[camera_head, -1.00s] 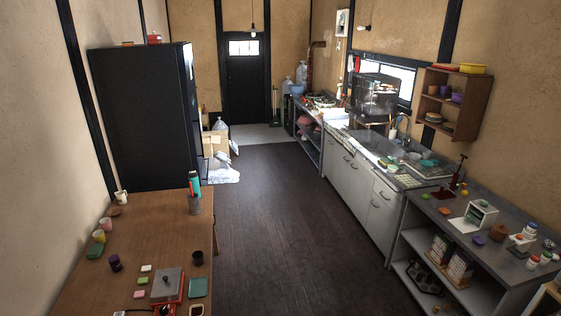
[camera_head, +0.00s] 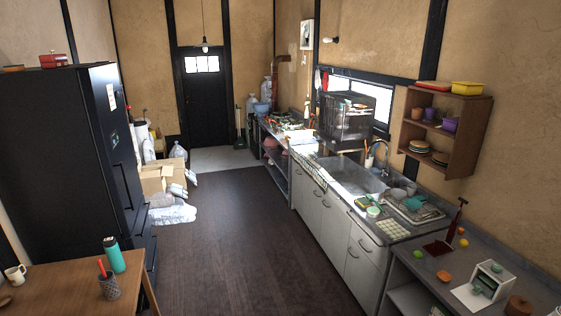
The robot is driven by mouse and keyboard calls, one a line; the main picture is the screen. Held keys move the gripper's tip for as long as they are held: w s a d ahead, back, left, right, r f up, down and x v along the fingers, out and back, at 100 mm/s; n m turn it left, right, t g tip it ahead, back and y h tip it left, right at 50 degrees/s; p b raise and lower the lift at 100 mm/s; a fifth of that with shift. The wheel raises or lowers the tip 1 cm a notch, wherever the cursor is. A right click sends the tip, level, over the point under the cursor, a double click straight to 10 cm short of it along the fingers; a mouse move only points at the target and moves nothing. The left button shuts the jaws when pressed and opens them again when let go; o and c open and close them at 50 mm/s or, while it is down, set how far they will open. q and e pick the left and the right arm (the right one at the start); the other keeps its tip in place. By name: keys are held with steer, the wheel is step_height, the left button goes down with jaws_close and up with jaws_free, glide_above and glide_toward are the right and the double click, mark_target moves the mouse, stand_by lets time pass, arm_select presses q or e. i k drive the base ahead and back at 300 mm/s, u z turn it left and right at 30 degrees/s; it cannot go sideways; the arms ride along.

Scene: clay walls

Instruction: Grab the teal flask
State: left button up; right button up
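The teal flask (camera_head: 114,255) stands upright on the wooden table (camera_head: 62,287) at the lower left, near the table's far right corner. It has a dark top. A dark mesh cup (camera_head: 109,286) with a red item in it stands just in front of the flask and covers a little of its base. Neither of my grippers shows in the head view.
A black fridge (camera_head: 62,160) stands behind the table. A chair back (camera_head: 150,290) is at the table's right edge. A cardboard box (camera_head: 160,178) and plastic bags (camera_head: 172,214) lie beyond. The dark floor (camera_head: 240,250) in the middle is clear. A sink counter (camera_head: 345,205) runs along the right.

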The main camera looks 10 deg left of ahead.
mark_target(111, 248)
steer(key=u, duration=0.25)
steer(key=i, duration=1.75)
steer(key=u, duration=1.5)
steer(key=i, duration=0.95)
steer(key=u, duration=1.1)
